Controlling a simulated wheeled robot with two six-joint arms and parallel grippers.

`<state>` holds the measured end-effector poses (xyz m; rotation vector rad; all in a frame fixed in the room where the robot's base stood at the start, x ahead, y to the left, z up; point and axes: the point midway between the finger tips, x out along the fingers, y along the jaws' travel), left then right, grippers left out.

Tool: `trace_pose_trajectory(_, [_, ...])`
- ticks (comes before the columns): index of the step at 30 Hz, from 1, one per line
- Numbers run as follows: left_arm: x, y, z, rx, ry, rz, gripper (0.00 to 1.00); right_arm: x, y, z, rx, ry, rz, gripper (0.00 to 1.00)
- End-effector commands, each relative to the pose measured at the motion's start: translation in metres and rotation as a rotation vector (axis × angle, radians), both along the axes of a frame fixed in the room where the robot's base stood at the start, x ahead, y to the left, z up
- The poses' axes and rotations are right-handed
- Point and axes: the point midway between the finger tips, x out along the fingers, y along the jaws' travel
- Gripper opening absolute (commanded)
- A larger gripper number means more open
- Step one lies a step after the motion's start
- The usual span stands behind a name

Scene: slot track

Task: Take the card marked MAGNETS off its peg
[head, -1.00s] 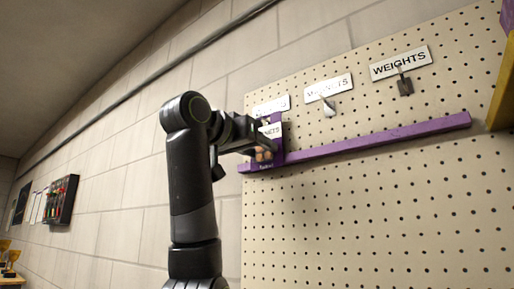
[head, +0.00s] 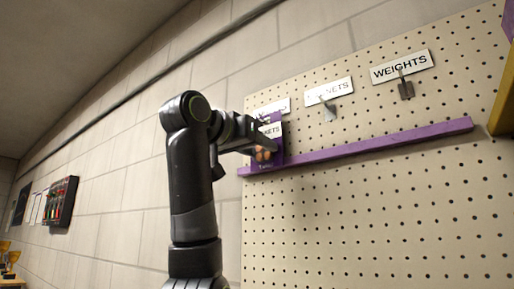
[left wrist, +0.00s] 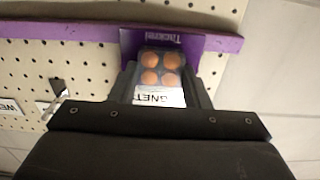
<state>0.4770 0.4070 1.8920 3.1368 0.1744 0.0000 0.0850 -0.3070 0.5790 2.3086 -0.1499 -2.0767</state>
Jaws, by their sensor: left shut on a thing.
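A purple card (head: 265,166) with a white label ending in "ETS" and round copper-coloured discs is at my left gripper (head: 262,146), in front of the pegboard's left side. In the left wrist view the card (left wrist: 160,70) appears upside down, and its label shows "GNET". My left gripper (left wrist: 160,80) is shut on the card, one finger on each side. The peg behind the card is hidden, so I cannot tell whether the card still hangs on it. My right gripper is in neither view.
A purple rail (head: 390,140) crosses the pegboard (head: 390,210) just beside the card. Signs stand above: a partly hidden left one (head: 284,104), a middle one (head: 338,89) and WEIGHTS (head: 402,66), the last two with empty metal pegs. A yellow edge (head: 502,105) is at far right.

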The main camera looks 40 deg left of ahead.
Motion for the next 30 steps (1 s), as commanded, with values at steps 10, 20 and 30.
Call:
trace_pose_trajectory(10, [-0.015, -0.002, 0.001, 0.000, -0.002, 0.000, 0.24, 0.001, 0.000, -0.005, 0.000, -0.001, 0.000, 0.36])
trace_pose_trajectory(20, [-0.032, -0.004, 0.002, 0.000, -0.002, 0.000, 0.24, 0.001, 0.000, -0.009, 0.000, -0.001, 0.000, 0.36])
trace_pose_trajectory(30, [-0.049, -0.005, 0.003, 0.000, -0.002, 0.000, 0.24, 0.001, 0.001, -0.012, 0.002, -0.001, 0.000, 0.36])
